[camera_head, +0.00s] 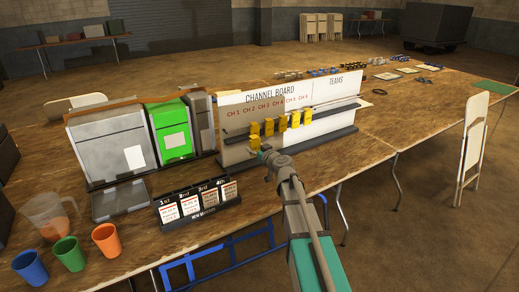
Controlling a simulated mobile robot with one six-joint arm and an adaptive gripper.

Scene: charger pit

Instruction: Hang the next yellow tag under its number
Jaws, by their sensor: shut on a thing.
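The channel board (262,109) stands on the table, white, with red labels CH 1 to CH 6 in a row. Several yellow tags (295,119) are in a row on the dark rail below the labels. My gripper (259,152) is at the front of the board, by the left end of that row, and is shut on a yellow tag (254,143). The fingers are small here and partly hidden by my wrist. I cannot tell whether the held tag touches the rail.
Left of the board stand a green panel (168,115) and a grey panel (108,145). A black card stand (184,216) sits in front. A pitcher (50,216) and coloured cups (69,254) are at the front left. The table right of the board is mostly clear nearby.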

